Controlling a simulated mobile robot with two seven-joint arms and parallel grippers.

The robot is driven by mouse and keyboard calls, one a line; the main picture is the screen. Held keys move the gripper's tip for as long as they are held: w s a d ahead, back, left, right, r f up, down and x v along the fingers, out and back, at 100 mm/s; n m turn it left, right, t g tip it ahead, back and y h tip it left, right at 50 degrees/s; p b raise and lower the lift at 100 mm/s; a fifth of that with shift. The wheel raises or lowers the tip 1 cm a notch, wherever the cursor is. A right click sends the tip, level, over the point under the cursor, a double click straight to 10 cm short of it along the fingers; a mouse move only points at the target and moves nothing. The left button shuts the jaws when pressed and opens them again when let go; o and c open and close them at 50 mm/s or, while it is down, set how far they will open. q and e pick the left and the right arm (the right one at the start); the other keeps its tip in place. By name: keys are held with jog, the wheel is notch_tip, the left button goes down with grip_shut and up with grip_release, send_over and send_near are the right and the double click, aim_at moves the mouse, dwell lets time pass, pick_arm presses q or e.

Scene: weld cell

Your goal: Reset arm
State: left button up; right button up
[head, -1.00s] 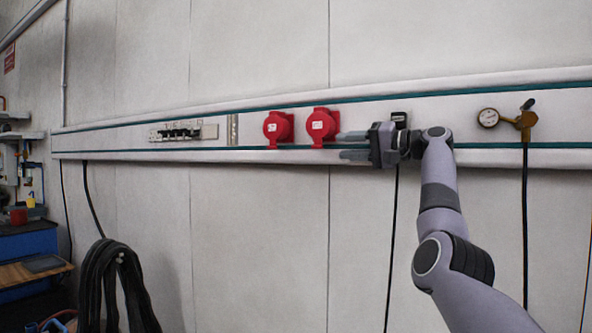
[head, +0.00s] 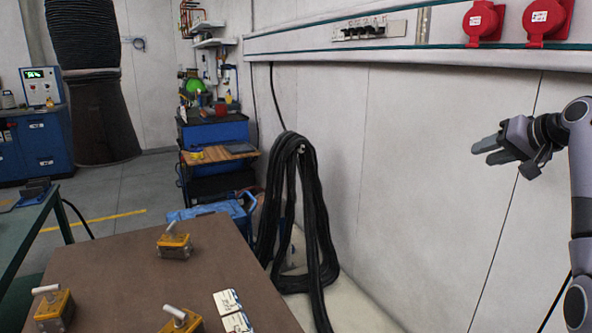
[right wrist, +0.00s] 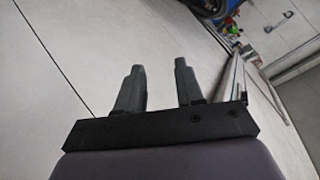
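My right arm (head: 582,190) comes in at the right edge of the head view. Its gripper (head: 484,150) points left in front of the bare pale wall, below the red sockets, and touches nothing there. In the right wrist view the two dark fingers of the gripper (right wrist: 159,85) stand apart with nothing between them, so it is open and empty. My left arm and gripper are not in view.
A brown table (head: 130,262) with several yellow switch boxes and white cards (head: 228,301) is at lower left. Black cable (head: 300,210) hangs on the wall. Red sockets (head: 483,22) and a breaker strip (head: 372,29) sit on the wall rail. A tool cart (head: 215,135) stands behind.

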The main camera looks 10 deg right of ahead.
jog(key=s+a+f+n+g+h, duration=0.15)
jog(key=s+a+f, duration=0.35)
jog(key=f, duration=0.5)
jog(key=s+a+f+n+g, duration=0.2)
jog(key=a+f, duration=0.4)
jog(key=f, duration=0.4)
jog(key=s+a+f+n+g, duration=0.2)
jog(key=s+a+f, duration=0.3)
jog(key=f, duration=0.6)
jog(key=s+a+f+n+g, duration=0.1)
jog(key=s+a+f, duration=0.1)
jog(key=s+a, duration=0.5)
jog(key=s+a+f+n+g, duration=0.1)
jog(key=s+a+f, duration=0.15)
jog(key=s, duration=0.75)
jog(key=s+a+f+n+g, duration=0.1)
jog(key=s+a+f, duration=0.3)
jog(key=s, duration=0.5)
jog(key=w+a+f+t+y, duration=0.2)
jog(key=w+a+f+t, duration=0.1)
jog(key=w+f+t, duration=0.3)
notch_tip(320, 180, down, 2)
jog(key=shift+w+a+t, duration=0.3)
jog(key=shift+a+t, duration=0.05)
jog(key=shift+t, duration=0.3)
